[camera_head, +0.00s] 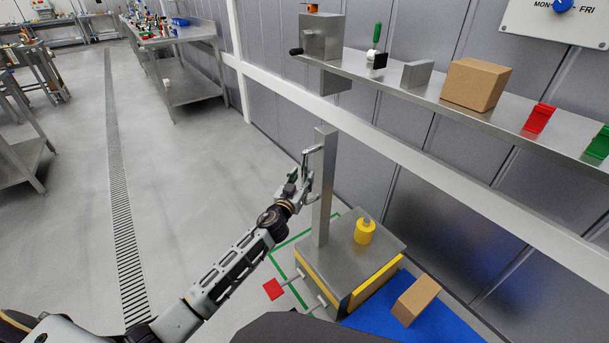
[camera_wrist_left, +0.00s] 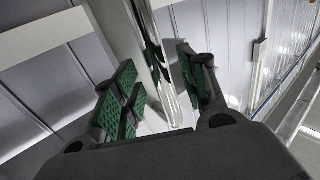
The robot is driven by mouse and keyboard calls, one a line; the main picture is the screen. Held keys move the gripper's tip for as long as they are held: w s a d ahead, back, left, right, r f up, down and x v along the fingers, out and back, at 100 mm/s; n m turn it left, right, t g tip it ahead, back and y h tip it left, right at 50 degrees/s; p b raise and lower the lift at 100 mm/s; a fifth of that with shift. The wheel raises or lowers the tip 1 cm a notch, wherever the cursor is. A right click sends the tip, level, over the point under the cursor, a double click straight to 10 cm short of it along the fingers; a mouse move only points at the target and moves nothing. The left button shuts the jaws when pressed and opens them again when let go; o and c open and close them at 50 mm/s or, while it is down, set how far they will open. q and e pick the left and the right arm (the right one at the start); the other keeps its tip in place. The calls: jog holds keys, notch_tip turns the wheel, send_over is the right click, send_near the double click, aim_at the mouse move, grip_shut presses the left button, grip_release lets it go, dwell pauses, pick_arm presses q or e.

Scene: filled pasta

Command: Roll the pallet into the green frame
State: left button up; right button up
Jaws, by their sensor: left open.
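The pallet (camera_head: 345,268) is a low steel-topped platform with yellow and black sides. An upright grey post (camera_head: 325,185) with a chrome handle (camera_head: 306,165) rises from its left side. The green frame (camera_head: 290,241) is a line on the floor; its left and back parts show, and the pallet hides the rest. The pallet stands at least partly over it. My left gripper (camera_head: 302,182) is open beside the post at the handle. In the left wrist view its green-padded fingers (camera_wrist_left: 160,95) stand apart, with a chrome bar (camera_wrist_left: 157,50) between them. Contact is unclear. My right gripper is out of view.
A yellow weight-like piece (camera_head: 365,232) stands on the pallet. A blue mat (camera_head: 445,322) with a cardboard box (camera_head: 414,299) lies right of it. A red plate (camera_head: 273,289) is at its left front. A wall shelf (camera_head: 410,92) runs behind; the floor to the left is clear.

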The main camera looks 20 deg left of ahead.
pick_arm(q)
jog(key=shift+w+d, duration=0.1)
jog(key=shift+w, duration=1.3)
grip_shut()
